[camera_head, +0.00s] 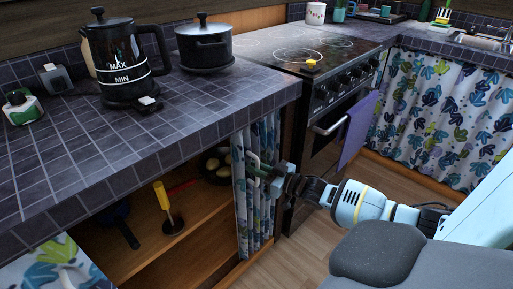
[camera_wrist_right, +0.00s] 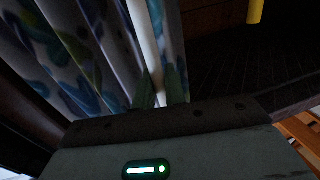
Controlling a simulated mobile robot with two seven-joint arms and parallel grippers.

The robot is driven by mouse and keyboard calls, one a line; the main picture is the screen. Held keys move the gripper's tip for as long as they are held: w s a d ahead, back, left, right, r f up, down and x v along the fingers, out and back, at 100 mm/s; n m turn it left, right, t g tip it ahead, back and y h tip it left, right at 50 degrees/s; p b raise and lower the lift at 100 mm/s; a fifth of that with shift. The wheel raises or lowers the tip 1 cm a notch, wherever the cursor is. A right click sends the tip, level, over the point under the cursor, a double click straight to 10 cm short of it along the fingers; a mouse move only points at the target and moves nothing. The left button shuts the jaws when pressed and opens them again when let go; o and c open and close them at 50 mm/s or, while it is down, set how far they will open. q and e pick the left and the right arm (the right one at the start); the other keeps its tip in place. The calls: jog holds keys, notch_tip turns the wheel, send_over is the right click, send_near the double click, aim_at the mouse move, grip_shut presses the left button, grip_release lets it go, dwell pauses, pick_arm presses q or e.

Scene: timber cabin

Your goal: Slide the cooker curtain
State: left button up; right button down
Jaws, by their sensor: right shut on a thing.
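The cooker curtain (camera_head: 243,205), white with blue and green leaf print, hangs bunched in folds at the right end of the open cabinet, beside the cooker (camera_head: 325,125). A pale upright handle (camera_head: 252,160) is on its edge. My right gripper (camera_head: 266,173) is shut on the handle, coming from the right. In the right wrist view the handle (camera_wrist_right: 145,40) runs down between the fingertips (camera_wrist_right: 154,92), with curtain folds (camera_wrist_right: 75,55) to its left. Where the fingers meet the handle is dark. My left gripper is not in view.
The open cabinet shelf (camera_head: 140,255) holds pans and a yellow-handled utensil (camera_head: 163,200). The tiled counter (camera_head: 80,160) above bears a kettle (camera_head: 122,60) and a black pot (camera_head: 203,45). Another leaf-print curtain (camera_head: 55,270) shows at lower left. A purple towel (camera_head: 358,130) hangs on the oven.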

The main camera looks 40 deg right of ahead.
jog(key=c, duration=1.5)
grip_release()
jog(key=shift+d, duration=0.4)
jog(key=shift+c, duration=0.2)
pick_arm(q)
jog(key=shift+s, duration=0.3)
pick_arm(e)
jog(key=shift+a, duration=0.1)
jog(key=shift+s, duration=0.1)
pick_arm(q)
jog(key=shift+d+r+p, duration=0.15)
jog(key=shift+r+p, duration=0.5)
jog(key=shift+p, duration=0.15)
pick_arm(e)
jog(key=v, duration=0.7)
jog(key=shift+s, duration=0.35)
